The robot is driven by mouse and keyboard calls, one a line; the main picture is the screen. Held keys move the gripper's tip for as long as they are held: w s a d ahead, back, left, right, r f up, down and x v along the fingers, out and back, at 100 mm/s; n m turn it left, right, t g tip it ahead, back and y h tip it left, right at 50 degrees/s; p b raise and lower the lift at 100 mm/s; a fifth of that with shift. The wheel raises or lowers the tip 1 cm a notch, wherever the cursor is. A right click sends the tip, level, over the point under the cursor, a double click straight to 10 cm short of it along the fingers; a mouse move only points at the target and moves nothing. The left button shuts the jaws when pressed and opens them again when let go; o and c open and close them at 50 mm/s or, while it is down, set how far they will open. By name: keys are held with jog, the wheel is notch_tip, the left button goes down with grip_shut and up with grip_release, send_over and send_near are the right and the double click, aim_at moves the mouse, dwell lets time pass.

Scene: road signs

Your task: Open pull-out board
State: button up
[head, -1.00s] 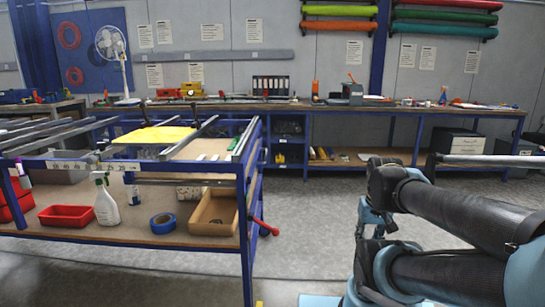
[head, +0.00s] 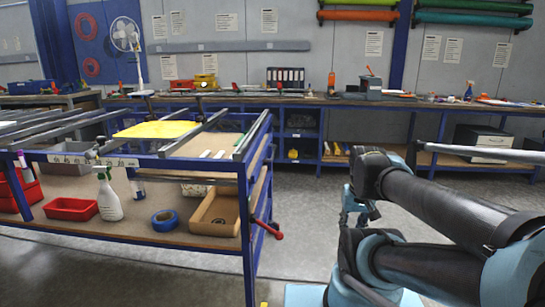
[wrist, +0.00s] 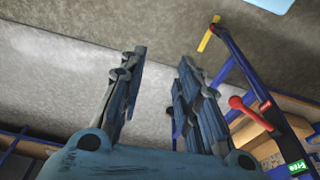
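A blue-framed work cart stands at the left in the head view, its blue frame (head: 250,225) nearest me at the right corner. A brown wooden board (head: 205,145) lies among the metal rails at its top; I cannot tell for sure whether this is the pull-out board. A red-tipped lever (head: 275,234) sticks out at the cart's right side; its red knob also shows in the wrist view (wrist: 236,102). My gripper (wrist: 160,62) is open and empty in the wrist view, over the grey floor, apart from the cart.
The cart's lower shelf holds a red tray (head: 71,209), a spray bottle (head: 108,198), blue tape (head: 164,220) and a wooden box (head: 214,212). A yellow sheet (head: 160,130) lies on top. A long workbench (head: 400,103) lines the wall. The floor (head: 315,205) between is clear.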

jog(key=w+a+r+y, duration=0.3)
jog(key=w+a+r, duration=0.1)
jog(key=w, duration=0.5)
jog(key=w+a+r+m+g+y, duration=0.15)
jog(key=w+a+r, duration=0.25)
jog(key=w, duration=0.5)
jog(key=w+a+r+y, duration=0.3)
jog(key=w+r+y, duration=0.15)
jog(key=w, duration=0.45)
jog(key=y, duration=0.7)
send_near(274, 151)
jog(key=shift+n, duration=0.45)
jog(key=a+f, duration=0.1)
jog(key=a, duration=0.5)
jog(key=a+f, duration=0.1)
jog(key=a, duration=0.3)
jog(key=shift+s+f, duration=0.1)
jog(key=shift+f, duration=0.2)
grip_shut()
